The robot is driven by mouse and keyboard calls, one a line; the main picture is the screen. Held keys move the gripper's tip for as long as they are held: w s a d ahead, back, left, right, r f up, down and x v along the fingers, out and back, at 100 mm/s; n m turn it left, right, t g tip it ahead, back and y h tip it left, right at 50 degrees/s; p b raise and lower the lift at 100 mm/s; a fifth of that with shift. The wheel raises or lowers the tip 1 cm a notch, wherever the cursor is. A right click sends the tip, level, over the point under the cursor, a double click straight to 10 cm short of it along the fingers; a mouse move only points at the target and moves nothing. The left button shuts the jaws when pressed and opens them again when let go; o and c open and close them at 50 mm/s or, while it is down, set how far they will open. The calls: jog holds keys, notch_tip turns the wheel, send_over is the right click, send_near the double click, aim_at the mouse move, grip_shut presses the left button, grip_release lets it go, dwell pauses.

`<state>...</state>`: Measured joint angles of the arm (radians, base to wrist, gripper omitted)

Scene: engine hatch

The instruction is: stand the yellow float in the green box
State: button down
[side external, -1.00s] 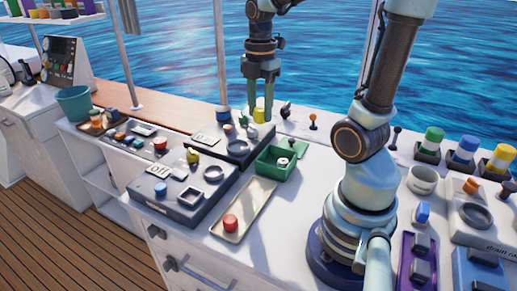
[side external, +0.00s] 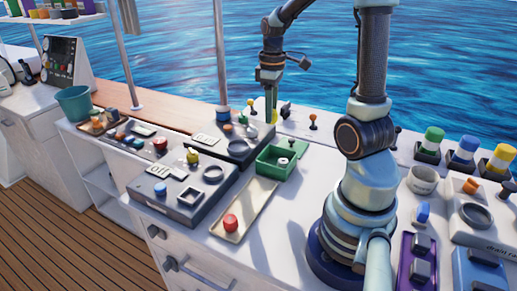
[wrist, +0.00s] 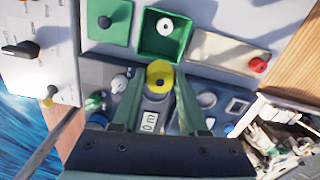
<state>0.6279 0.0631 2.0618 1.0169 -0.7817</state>
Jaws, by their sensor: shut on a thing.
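The yellow float (side external: 274,116) shows at the back edge of the white counter in the side view, partly hidden behind my gripper (side external: 270,115). In the wrist view the round yellow top of the float (wrist: 160,72) sits between the two fingers of my gripper (wrist: 158,82), which is shut on it. Whether its base is clear of the surface I cannot tell. The open green box (side external: 262,168) stands nearer the camera than the float. In the wrist view the green box (wrist: 144,42) is ahead of the fingers and holds a white ring-like piece (wrist: 165,25).
A green plate with a dark knob (wrist: 108,22) lies beside the box. A pale tray (side external: 240,222) holds a red knob (side external: 230,222). Grey control panels (side external: 182,190) with raised knobs lie left of the box. Small upright levers (side external: 313,120) stand along the back.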

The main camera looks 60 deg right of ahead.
notch_tip(320, 180, down, 15)
jog(key=shift+f, duration=0.1)
dwell(0.4)
jog(key=shift+f, duration=0.1)
jog(key=shift+c, duration=2.2)
grip_release()
notch_tip(320, 180, up, 12)
jog(key=shift+r, duration=0.1)
jog(key=a+r+t, duration=0.2)
jog(key=a+r, duration=0.1)
jog(key=a, duration=0.4)
jog(key=a+r+m+t, duration=0.1)
jog(key=a+r, duration=0.3)
jog(key=a, duration=0.2)
jog(key=a+r+t, duration=0.2)
jog(key=a+r, duration=0.2)
jog(key=a, duration=0.3)
jog(key=shift+a+r+m+t, duration=0.25)
jog(key=shift+a+m+t, duration=0.05)
jog(key=shift+m, duration=0.1)
jog(key=shift+w, duration=0.1)
